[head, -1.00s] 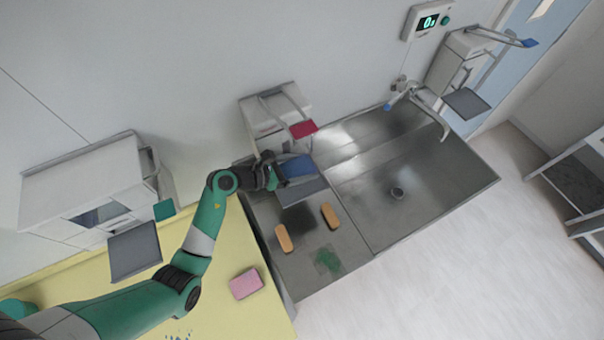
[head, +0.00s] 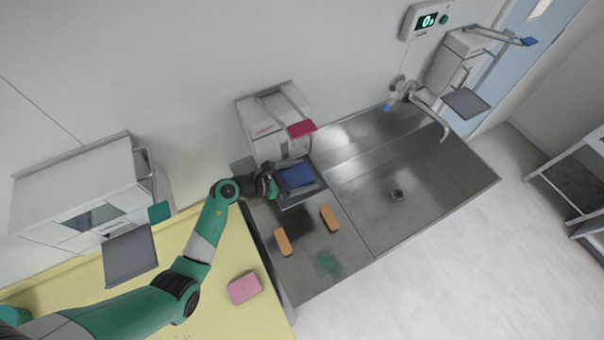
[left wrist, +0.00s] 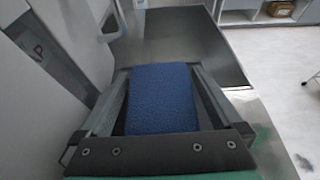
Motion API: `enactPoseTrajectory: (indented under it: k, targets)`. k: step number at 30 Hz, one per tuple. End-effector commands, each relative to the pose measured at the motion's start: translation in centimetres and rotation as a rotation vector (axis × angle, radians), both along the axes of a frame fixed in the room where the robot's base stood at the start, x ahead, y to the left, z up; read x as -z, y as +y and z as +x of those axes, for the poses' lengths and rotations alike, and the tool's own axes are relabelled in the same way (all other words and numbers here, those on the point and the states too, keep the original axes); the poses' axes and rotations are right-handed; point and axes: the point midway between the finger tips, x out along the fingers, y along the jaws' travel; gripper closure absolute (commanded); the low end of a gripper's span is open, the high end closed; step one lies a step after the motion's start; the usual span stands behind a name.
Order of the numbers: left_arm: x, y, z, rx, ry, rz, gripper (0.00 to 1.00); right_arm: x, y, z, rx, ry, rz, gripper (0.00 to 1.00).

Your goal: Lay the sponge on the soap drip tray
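The blue sponge (head: 296,176) lies flat over the grey drip tray (head: 314,196) below the red-lever soap dispenser (head: 270,116). Whether it rests on the tray or is held just above it is unclear. My left gripper (head: 270,187) is at the sponge's left end, low beside the dispenser. In the left wrist view the sponge (left wrist: 163,98) fills the middle, straight ahead of the gripper, with grey bars along both sides and dark strips between. I cannot tell whether the fingers press on it. My right gripper is not in view.
Two tan sponges (head: 283,242) (head: 330,218) lie on the steel counter beside the sink basin (head: 410,185). A pink sponge (head: 244,288) lies on the yellow surface. Green-lever (head: 85,200) and blue-lever (head: 460,65) dispensers hang on the wall. The basin is empty.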

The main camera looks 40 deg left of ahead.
Motion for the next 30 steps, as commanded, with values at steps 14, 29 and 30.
enactPoseTrajectory:
  k: [14,29,30]
  targets:
    - [-2.5,1.8,-4.9,-0.004,-0.001,0.000,0.00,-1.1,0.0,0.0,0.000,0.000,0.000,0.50]
    - [-3.2,2.3,-6.6,0.000,0.000,0.000,0.00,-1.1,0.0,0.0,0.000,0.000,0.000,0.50]
    - [-3.2,2.3,-6.6,0.000,0.000,0.000,0.00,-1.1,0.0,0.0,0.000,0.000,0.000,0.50]
